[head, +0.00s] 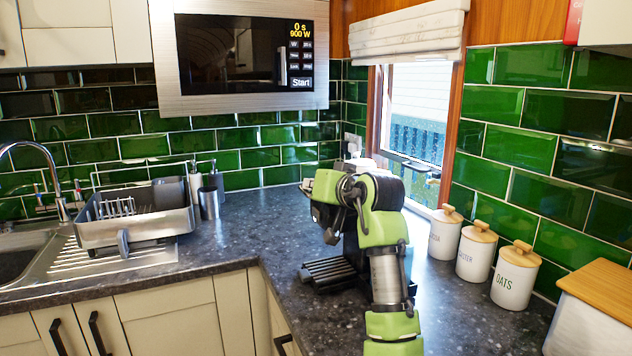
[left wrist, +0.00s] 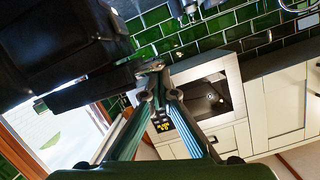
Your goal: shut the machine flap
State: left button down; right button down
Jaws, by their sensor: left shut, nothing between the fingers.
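The machine is a black coffee machine on the counter; its slatted drip tray (head: 328,271) shows in the head view. My left arm hides most of its body. In the left wrist view its black body (left wrist: 60,45) fills the upper left. A dark flat bar (left wrist: 95,93) juts from it and may be the flap; its far end is close to my fingertips. I cannot tell whether they touch. My left gripper (left wrist: 157,76) is shut and empty, its two fingers meeting at the tips. In the head view my arm mostly hides it. My right gripper is not in view.
A microwave (head: 245,58) hangs on the tiled wall. A dish rack (head: 135,220) stands by the sink at left, with bottles and a steel cup beside it. White canisters (head: 515,277) and a wood-lidded box (head: 597,295) line the right. The counter left of the machine is clear.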

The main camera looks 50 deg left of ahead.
pick_arm(q)
jog(key=shift+f, duration=0.25)
jog(key=shift+r, duration=0.1)
jog(key=v, duration=1.2)
